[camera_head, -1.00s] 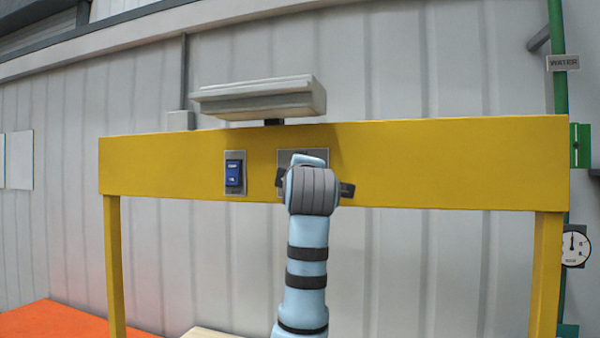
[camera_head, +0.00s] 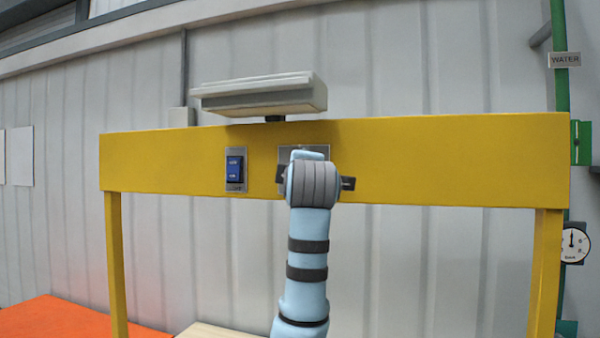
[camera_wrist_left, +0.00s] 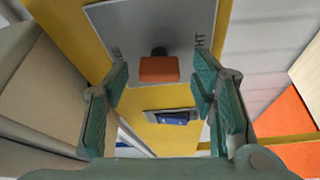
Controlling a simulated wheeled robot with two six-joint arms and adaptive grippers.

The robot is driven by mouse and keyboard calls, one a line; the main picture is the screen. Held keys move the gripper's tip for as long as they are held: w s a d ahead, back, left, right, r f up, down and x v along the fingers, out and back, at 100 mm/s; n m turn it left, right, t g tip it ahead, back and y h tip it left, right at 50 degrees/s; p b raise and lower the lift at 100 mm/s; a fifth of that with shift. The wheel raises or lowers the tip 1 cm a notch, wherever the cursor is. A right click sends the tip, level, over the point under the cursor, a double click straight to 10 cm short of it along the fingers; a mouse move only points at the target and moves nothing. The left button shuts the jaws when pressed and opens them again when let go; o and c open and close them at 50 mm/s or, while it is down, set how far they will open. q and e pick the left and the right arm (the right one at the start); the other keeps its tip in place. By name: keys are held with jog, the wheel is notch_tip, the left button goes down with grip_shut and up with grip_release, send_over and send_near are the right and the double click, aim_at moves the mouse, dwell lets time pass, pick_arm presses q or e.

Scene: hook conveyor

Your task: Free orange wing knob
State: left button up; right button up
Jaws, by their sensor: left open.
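The orange wing knob (camera_wrist_left: 158,70) shows in the left wrist view, on a dark stem in front of a grey plate (camera_wrist_left: 150,25) with partly hidden lettering. My left gripper (camera_wrist_left: 162,82) is open, with one green-padded finger on each side of the knob. I see no clear contact between the fingers and the knob. In the head view my blue arm and wrist cover the knob, and only the edges of the plate (camera_head: 288,154) show on the yellow beam (camera_head: 450,160). My right gripper is in neither view.
A blue switch (camera_head: 235,169) sits on the beam left of the plate and also shows in the wrist view (camera_wrist_left: 175,117). A pale lamp-like housing (camera_head: 262,97) overhangs the beam just above. Yellow posts (camera_head: 545,270) stand at both ends. A gauge (camera_head: 574,244) hangs at the right.

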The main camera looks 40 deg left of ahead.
pick_arm(q)
jog(key=v, duration=1.2)
jog(key=shift+a, duration=0.1)
